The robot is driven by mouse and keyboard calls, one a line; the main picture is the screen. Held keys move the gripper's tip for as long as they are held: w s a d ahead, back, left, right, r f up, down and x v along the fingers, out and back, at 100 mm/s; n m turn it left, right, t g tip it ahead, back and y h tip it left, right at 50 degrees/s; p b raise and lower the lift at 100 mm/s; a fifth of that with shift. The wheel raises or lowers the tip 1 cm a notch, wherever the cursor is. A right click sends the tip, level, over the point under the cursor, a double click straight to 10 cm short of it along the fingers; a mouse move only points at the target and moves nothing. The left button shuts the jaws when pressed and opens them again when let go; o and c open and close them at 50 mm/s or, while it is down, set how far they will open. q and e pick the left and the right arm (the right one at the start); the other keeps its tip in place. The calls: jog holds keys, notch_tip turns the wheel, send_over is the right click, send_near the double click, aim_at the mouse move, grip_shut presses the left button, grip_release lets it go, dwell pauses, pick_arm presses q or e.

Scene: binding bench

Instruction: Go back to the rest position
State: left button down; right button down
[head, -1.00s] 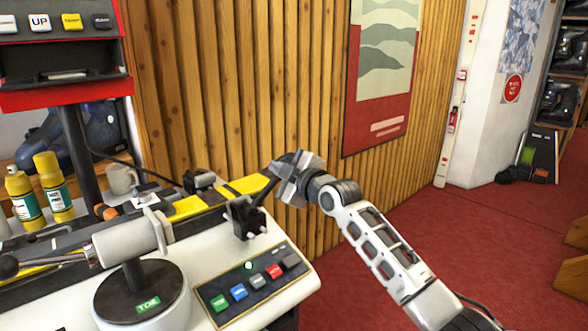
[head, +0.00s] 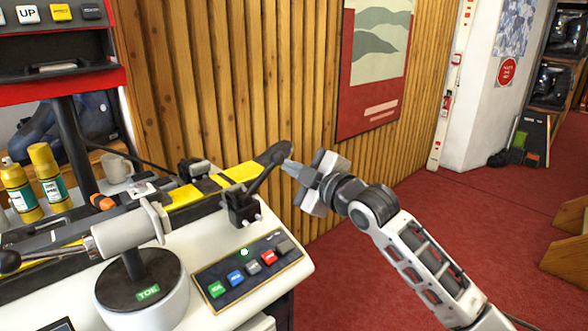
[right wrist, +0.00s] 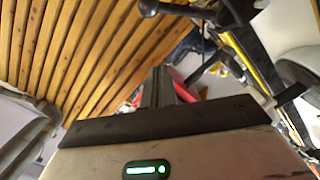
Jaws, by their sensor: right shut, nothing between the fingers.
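My right gripper (head: 290,168) is shut and empty in the head view. It is in the air just right of the ski's dark tip end (head: 272,153), with a small gap seen between them. In the right wrist view its closed fingers (right wrist: 158,88) point toward the plank wall and the bench. The yellow and black ski (head: 195,192) lies along the binding bench (head: 290,262). My left gripper does not show.
A control panel (head: 247,268) with coloured buttons is at the bench's right front. A round black base marked TOE (head: 140,280) stands left of it. Yellow bottles (head: 50,176) and a mug (head: 114,167) are behind. The wooden wall (head: 225,90) is close; red floor (head: 400,235) is open on the right.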

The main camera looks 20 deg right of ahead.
jog(key=s+a+f+m+g, duration=0.1)
jog(key=s+a+f+m, duration=0.3)
jog(key=f, duration=0.5)
jog(key=s+a+f+m+g, duration=0.1)
jog(key=s+f+g, duration=0.1)
jog(key=s+f, duration=0.55)
jog(key=s+a+f+m+g, duration=0.1)
jog(key=s+a+f+m, duration=0.1)
jog(key=s+f, duration=0.4)
jog(key=s+a+f+m+g+h, duration=0.1)
jog(key=s+f+m, duration=0.4)
jog(key=s, duration=0.6)
notch_tip(320, 180, down, 2)
jog(key=shift+s+a+f+g+h, duration=0.1)
jog(key=shift+s+a+g+h, duration=0.2)
jog(key=shift+g, duration=0.2)
